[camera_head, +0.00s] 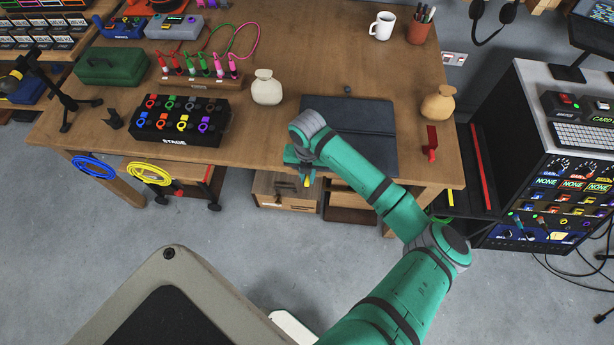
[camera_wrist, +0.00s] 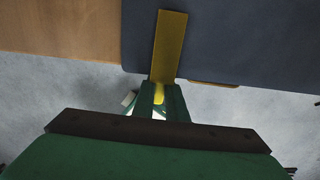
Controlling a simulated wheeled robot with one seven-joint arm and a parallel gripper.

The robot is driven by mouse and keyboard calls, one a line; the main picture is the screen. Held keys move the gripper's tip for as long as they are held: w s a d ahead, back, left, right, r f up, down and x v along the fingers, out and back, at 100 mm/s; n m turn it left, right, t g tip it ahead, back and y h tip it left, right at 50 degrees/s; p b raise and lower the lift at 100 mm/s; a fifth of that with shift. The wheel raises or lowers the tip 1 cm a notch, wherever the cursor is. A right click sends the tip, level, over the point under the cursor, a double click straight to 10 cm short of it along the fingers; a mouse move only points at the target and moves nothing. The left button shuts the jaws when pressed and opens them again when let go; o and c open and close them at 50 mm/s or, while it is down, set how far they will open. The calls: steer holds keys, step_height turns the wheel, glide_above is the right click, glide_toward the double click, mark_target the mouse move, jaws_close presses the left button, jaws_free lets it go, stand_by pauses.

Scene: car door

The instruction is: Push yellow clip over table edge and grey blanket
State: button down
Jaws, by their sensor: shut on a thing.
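The grey blanket (camera_head: 360,115) lies flat on the wooden table (camera_head: 272,125) and reaches its front edge. It also fills the upper right of the wrist view (camera_wrist: 240,40). The yellow clip (camera_wrist: 169,45) shows there as a flat strip overlapping the blanket at the edge. Its near end is between the fingers of my gripper (camera_wrist: 162,95), which is shut on it. In the head view my gripper (camera_head: 302,168) is at the table's front edge, left of the blanket's middle, with a little yellow (camera_head: 307,181) below it. How far the clip is seated on the edge cannot be told.
A red clip-like piece (camera_head: 431,145) stands near the table's front right. A cream vase (camera_head: 266,87) is left of the blanket and a tan vase (camera_head: 438,103) right of it. A black STAGE box (camera_head: 180,120) stands farther left. Drawers (camera_head: 285,190) are under the table.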

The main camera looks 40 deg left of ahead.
steer(key=shift+s, duration=0.1)
steer(key=c, duration=1.7)
jaws_free()
step_height(320, 180, up, 11)
steer(key=shift+f, duration=0.1)
steer(key=shift+s+a, duration=0.1)
